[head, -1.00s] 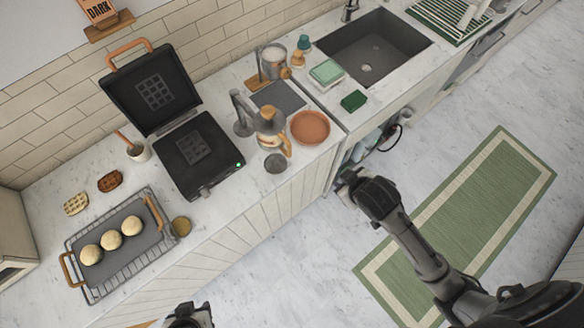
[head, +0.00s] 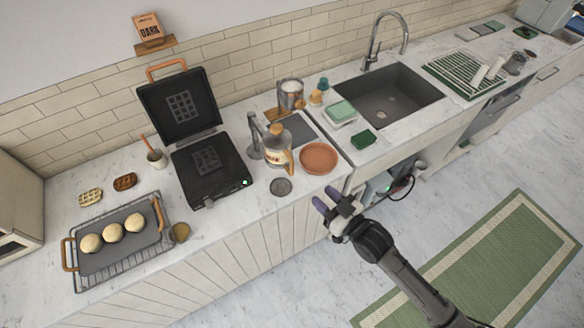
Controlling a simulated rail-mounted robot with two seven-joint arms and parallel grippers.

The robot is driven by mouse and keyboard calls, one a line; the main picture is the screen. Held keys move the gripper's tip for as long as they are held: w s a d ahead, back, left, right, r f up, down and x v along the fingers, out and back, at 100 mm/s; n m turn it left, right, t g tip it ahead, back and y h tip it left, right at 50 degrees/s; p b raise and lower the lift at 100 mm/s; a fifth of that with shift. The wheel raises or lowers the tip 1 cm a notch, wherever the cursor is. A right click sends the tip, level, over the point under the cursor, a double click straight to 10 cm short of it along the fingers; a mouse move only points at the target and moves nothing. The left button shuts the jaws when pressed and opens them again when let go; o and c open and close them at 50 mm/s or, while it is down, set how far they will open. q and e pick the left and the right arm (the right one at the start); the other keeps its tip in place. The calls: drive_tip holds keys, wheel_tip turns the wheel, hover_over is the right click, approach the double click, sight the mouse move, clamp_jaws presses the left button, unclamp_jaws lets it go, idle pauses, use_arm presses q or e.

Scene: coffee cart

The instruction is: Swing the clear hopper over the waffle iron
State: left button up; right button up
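The waffle iron (head: 206,167) stands open on the counter, its black lid raised at the back and a green light lit at its front. To its right, a clear jar with a wooden top and handle (head: 278,152), which looks like the hopper, is beside a grey upright stand with an arm (head: 255,137). The jar is not over the iron. My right gripper (head: 328,199) is in front of the counter, lower right of the jar and apart from it. Its fingers are spread and empty. My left gripper is not in view.
A terracotta dish (head: 318,158) and a small grey dish (head: 281,187) lie near the jar at the counter edge. A rack (head: 76,279) with a tray of dough balls is at left. A glass canister (head: 290,93) stands behind. The sink (head: 389,92) is at right.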

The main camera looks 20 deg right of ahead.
sight(293, 169)
drive_tip(key=p+x, duration=0.1)
drive_tip(key=x, duration=1.2)
drive_tip(key=shift+w+a, duration=0.1)
drive_tip(key=shift+c, duration=0.3)
clamp_jaws()
